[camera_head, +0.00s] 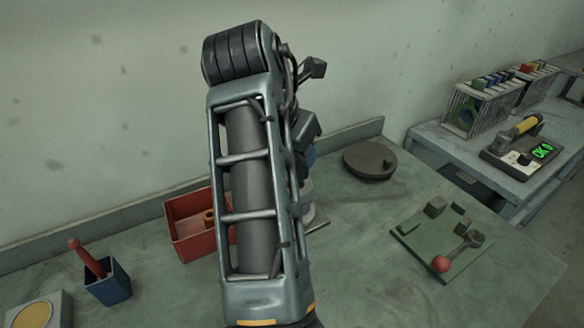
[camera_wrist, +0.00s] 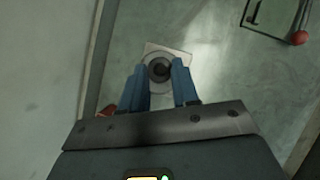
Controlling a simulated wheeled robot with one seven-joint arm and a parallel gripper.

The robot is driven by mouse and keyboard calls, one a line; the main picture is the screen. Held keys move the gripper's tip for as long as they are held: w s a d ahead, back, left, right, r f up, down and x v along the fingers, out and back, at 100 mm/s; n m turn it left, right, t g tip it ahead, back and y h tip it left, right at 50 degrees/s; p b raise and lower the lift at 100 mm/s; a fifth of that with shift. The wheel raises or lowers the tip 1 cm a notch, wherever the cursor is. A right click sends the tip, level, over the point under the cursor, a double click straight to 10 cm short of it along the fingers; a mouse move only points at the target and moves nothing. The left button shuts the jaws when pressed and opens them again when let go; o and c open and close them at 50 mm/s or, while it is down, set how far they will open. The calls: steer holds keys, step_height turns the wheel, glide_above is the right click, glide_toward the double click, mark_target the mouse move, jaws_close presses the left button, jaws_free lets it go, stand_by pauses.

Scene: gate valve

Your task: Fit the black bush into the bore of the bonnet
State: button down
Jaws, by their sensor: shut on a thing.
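My gripper (camera_wrist: 160,78) points down at the bonnet, its two blue fingers shut on the black bush (camera_wrist: 159,69). The bush shows as a dark round shape between the fingertips. The bonnet (camera_wrist: 157,57) is a grey round part on a pale square plate, directly beyond the bush in the wrist view. The bush covers the bore, so I cannot tell whether it is above the bore or partly in it. In the head view my arm hides the bush and most of the bonnet (camera_head: 309,212); only its right edge shows.
A red bin (camera_head: 187,228) stands left of my arm, with a blue cup (camera_head: 108,284) further left. A dark round disc (camera_head: 369,159) lies at the back right. A green fixture plate with a red-knobbed lever (camera_head: 440,264) is at right. Bench between is clear.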

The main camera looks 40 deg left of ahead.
steer(key=shift+s+a+f, duration=0.15)
steer(key=shift+a+f, duration=0.05)
steer(key=shift+f, duration=0.95)
steer(key=shift+s+a+f, duration=0.1)
steer(key=shift+a+f, duration=0.1)
steer(key=shift+f, duration=0.95)
steer(key=c, duration=0.8)
jaws_free()
steer(key=shift+p, duration=0.3)
steer(key=v, duration=1.2)
